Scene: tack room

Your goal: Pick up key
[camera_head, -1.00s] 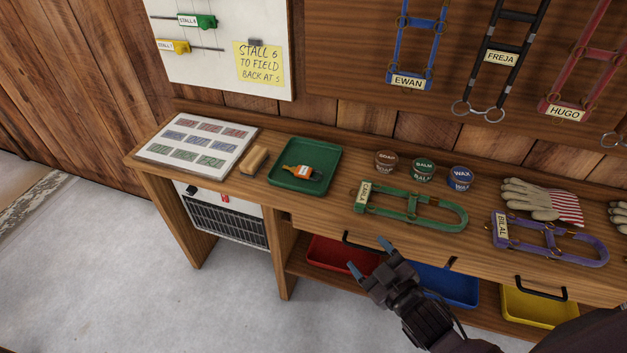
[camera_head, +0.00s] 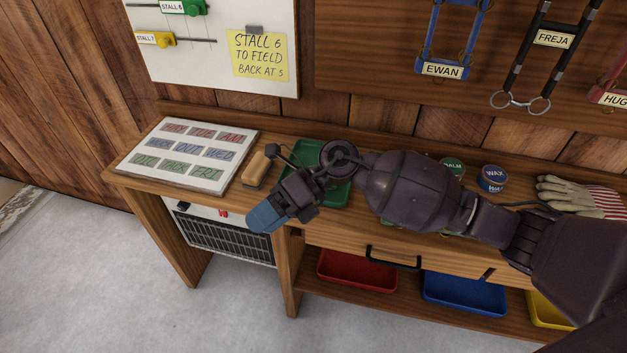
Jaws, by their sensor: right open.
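The green tray (camera_head: 338,194) stands on the workbench, largely covered by my right arm. The key with an orange tag, seen lying in this tray earlier, is hidden behind my right arm and wrist now. My right gripper (camera_head: 264,219) is open with blue fingertips. In the picture it is to the lower left of the tray, over the bench's front edge, and holds nothing that I can see. My left gripper is not in view.
A word board (camera_head: 190,155) and a tan brush or block (camera_head: 259,168) are left of the tray. A wax tin (camera_head: 492,178) and gloves (camera_head: 565,193) are to the right. Red (camera_head: 357,272) and blue (camera_head: 463,294) bins sit on the shelf below.

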